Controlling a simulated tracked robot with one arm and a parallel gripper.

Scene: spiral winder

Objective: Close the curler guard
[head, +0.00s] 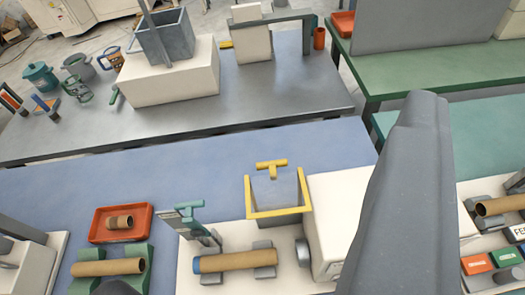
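The curler guard (279,212) is a grey panel in a yellow frame with a yellow T-shaped handle (271,168). It stands raised at the back of a white winder base (222,284), beside a white housing (338,214). A brown tube (235,261) lies on grey supports in front of it, its left end blue. A large dark grey part of my gripper (408,190) fills the right foreground, right of the guard and apart from it in the picture. It covers part of the housing. Both fingertips cannot be made out, so its opening is unclear.
A green lever-like fitting (190,220) stands left of the guard. An orange tray (123,222) and a tube on a green cradle (108,267) are farther left. The blue table (150,170) is clear behind them. Another station with labelled blocks (477,264) is at right.

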